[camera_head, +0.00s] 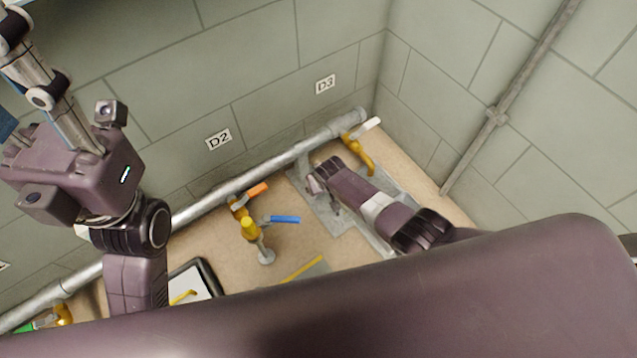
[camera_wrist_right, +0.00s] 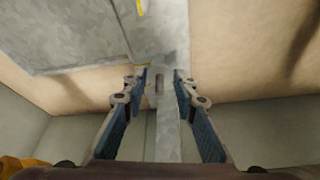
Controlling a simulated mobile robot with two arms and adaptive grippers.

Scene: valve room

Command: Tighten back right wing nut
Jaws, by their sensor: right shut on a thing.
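My right gripper (camera_head: 318,182) reaches in over a grey metal plate (camera_head: 349,222) on the floor, close to the pipe. In the right wrist view, its two blue-padded fingers (camera_wrist_right: 160,78) are shut around a small grey metal piece (camera_wrist_right: 158,86), which seems to be the wing nut. It stands at a grey bar between the fingertips. Its wings are hard to make out, and the gripper hides it in the head view. My left gripper (camera_head: 35,95) is raised at the far left, away from the plate, with its fingers apart and partly out of view.
A grey pipe (camera_head: 240,182) runs along the wall base. Yellow valves carry an orange handle (camera_head: 258,189), a blue handle (camera_head: 285,219) and a white handle (camera_head: 372,124). A dark-framed tray (camera_head: 205,270) lies lower left. Wall signs D2 (camera_head: 219,140) and D3 (camera_head: 325,85) hang above.

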